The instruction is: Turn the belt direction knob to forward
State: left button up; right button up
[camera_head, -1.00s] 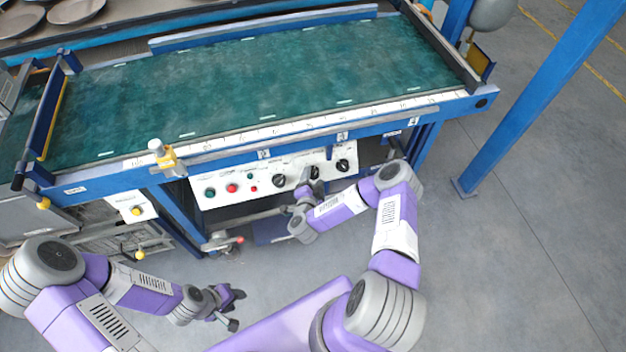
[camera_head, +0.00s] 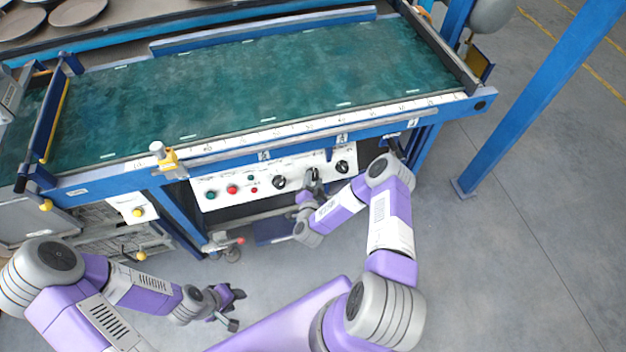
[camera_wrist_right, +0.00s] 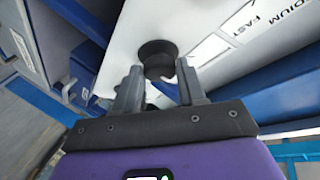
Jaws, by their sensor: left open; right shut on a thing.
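The white control panel (camera_head: 222,182) on the conveyor front carries three black knobs. The left knob (camera_head: 279,182) and right knob (camera_head: 342,167) are uncovered. My right gripper (camera_head: 312,184) is at the middle knob (camera_head: 314,173) and partly covers it. In the right wrist view, the right gripper (camera_wrist_right: 158,77) has its fingers shut on that black knob (camera_wrist_right: 158,52), one on each side. The printing beside the knobs is too small to read in the head view. My left gripper (camera_head: 236,309) is open and empty, low over the floor, away from the panel.
The green belt (camera_head: 250,85) lies behind the panel, edged by a blue frame. Green and red buttons (camera_head: 232,189) sit left of the knobs. "MEDIUM" and "FAST" labels (camera_wrist_right: 253,20) show in the wrist view. A blue post (camera_head: 530,100) stands right; the floor there is clear.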

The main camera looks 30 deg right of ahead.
jog(key=n+t, duration=0.1)
jog(key=n, duration=0.2)
jog(key=n+t+y, duration=0.1)
jog(key=n, duration=0.1)
jog(key=shift+s+d+n+p, duration=0.1)
jog(key=shift+d+n+p, duration=0.05)
jog(key=shift+n+p, duration=0.25)
jog(key=shift+s+d+f+n+t+y, duration=0.15)
jog(key=shift+n+t+y, duration=0.25)
jog(key=shift+n+y, duration=0.85)
jog(key=shift+w+d+n+t+y, duration=0.1)
jog(key=shift+n+t+y, duration=0.35)
jog(key=shift+n, duration=1.5)
jog(key=o, duration=1)
jog(key=shift+o, duration=0.2)
jog(key=shift+s, duration=0.15)
jog(key=p+v, duration=0.2)
jog(key=v, duration=0.5)
jog(key=shift+s, duration=0.2)
